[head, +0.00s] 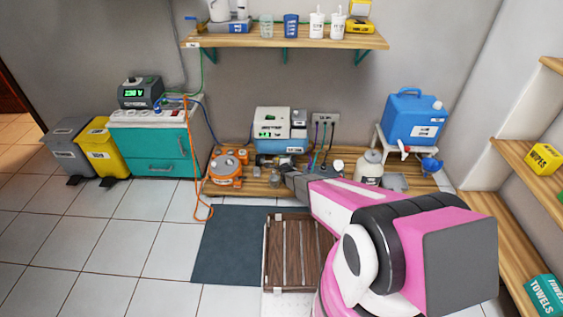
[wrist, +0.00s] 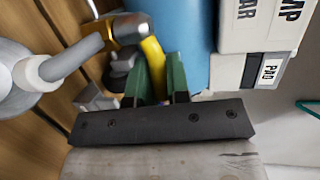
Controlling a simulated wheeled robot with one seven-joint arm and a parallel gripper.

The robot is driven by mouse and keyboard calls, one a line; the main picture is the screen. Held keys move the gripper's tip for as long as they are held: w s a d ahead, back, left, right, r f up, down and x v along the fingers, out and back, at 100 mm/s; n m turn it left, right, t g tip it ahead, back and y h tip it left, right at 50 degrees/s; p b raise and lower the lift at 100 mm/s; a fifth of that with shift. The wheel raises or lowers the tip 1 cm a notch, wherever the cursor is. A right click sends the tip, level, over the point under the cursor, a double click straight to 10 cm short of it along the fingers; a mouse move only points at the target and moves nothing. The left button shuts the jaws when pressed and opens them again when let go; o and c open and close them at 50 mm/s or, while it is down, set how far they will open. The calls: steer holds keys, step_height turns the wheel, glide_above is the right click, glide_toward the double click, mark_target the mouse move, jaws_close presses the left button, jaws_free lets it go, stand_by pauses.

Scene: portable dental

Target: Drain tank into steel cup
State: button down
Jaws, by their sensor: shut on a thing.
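The tank (head: 272,146) is the blue lower part of the white unit on the low bench. In the wrist view the tank (wrist: 185,25) is a blue wall behind my fingers. A brass valve (wrist: 128,28) beside it joins a grey spout (wrist: 75,58) with a pale end. A yellow lever (wrist: 153,65) sits between my green fingertips. My gripper (wrist: 160,78) is shut on this lever; in the head view my gripper (head: 287,166) reaches the unit's front. A rounded grey vessel (wrist: 15,85), perhaps the steel cup, is by the spout's end. I cannot see inside it.
An orange machine (head: 225,168) stands left of the unit on the bench. A silver canister (head: 369,168) and a blue jerrycan (head: 412,118) on a stand are to the right. A wooden slatted platform (head: 285,250) and dark mat (head: 235,245) lie on the floor in front.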

steer(key=shift+w+f+n+g+y, duration=0.1)
steer(key=shift+w+n+g+y, duration=0.15)
steer(key=shift+n+y, duration=0.25)
steer(key=shift+w+n+g+y, duration=0.1)
steer(key=shift+n+g+y, duration=0.2)
steer(key=shift+y, duration=0.4)
steer(key=shift+w+n+y, duration=0.1)
steer(key=shift+n+y, duration=0.2)
steer(key=c, duration=1.4)
jaws_free()
